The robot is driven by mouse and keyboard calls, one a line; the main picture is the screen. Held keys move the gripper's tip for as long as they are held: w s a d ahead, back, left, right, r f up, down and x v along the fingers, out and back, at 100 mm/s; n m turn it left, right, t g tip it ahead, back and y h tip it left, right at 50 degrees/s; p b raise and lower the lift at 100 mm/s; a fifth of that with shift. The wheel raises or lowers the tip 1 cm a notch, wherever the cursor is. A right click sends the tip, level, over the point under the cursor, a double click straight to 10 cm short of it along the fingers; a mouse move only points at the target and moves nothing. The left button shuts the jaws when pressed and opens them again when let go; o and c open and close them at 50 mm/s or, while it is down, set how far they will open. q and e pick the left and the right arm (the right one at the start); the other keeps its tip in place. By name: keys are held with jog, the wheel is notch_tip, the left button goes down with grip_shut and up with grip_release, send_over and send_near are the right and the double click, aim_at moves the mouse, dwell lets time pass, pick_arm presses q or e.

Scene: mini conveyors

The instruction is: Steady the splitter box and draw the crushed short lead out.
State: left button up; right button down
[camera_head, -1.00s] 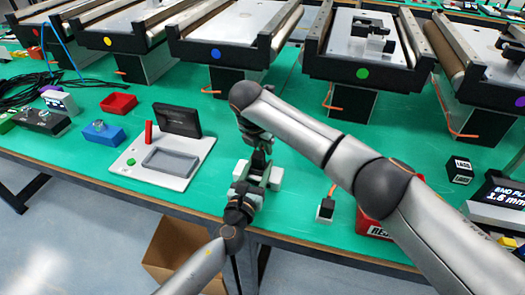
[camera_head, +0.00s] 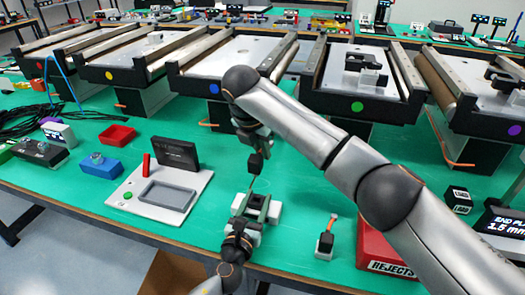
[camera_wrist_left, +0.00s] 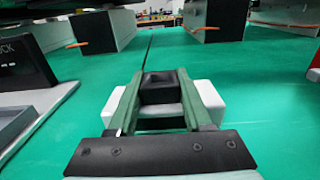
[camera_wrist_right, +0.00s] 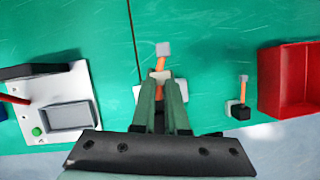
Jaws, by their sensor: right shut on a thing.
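The splitter box, white with a black middle block, sits on the green table in front of me; its white end shows in the head view (camera_head: 275,213) and the left wrist view (camera_wrist_left: 207,96). My left gripper (camera_head: 257,205) has its fingers on both sides of the black block (camera_wrist_left: 160,87), apparently touching it. My right gripper (camera_head: 255,162) is above and beyond the box, shut on the short lead. In the right wrist view the orange lead with its grey tip (camera_wrist_right: 162,49) pokes out past the fingertips.
A spare lead with a black plug (camera_head: 325,241) stands to the right of the box. The red rejects bin (camera_head: 375,250) is beyond it. A white fixture plate (camera_head: 135,196) with a grey tray lies left. A thin dark cable (camera_wrist_right: 132,30) runs away from the box. Conveyors stand behind.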

pick_arm(q)
jog(key=o, duration=0.4)
jog(key=shift+s+f, duration=0.1)
jog(key=shift+f, duration=0.15)
jog(key=shift+c, duration=0.2)
jog(key=shift+s, duration=0.1)
